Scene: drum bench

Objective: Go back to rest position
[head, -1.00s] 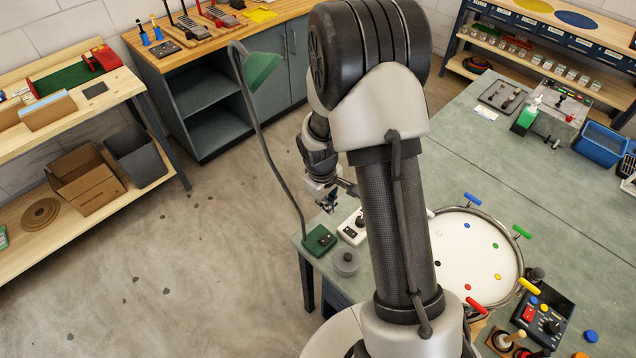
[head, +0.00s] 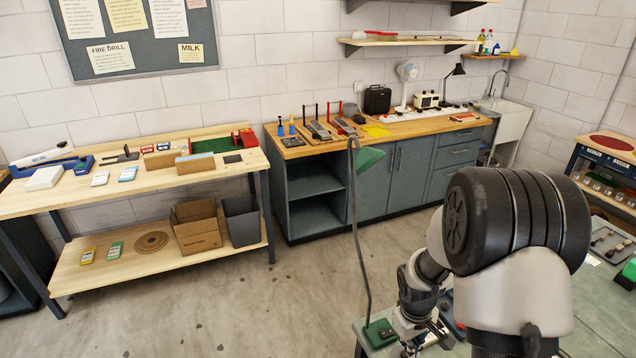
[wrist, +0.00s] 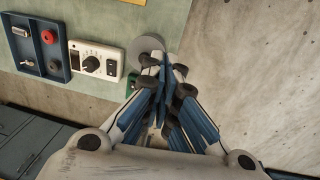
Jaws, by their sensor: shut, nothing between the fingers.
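My gripper (wrist: 165,88) shows in the wrist view with its blue-and-grey fingers drawn together and nothing between them. It is above the edge of the green bench (wrist: 195,12), beside a round grey object (wrist: 146,46) that its fingertips partly overlap in the picture. In the head view my gripper is only partly visible at the bottom, near the base of the green lamp (head: 378,334), and its fingertips are not clear there.
A white box with a dial (wrist: 95,62) and a blue tray (wrist: 38,38) lie on the bench. The lamp's tall thin pole rises close to my arm. A wooden shelf table (head: 130,185) and a grey cabinet (head: 405,175) stand along the wall. The concrete floor (head: 260,310) between is clear.

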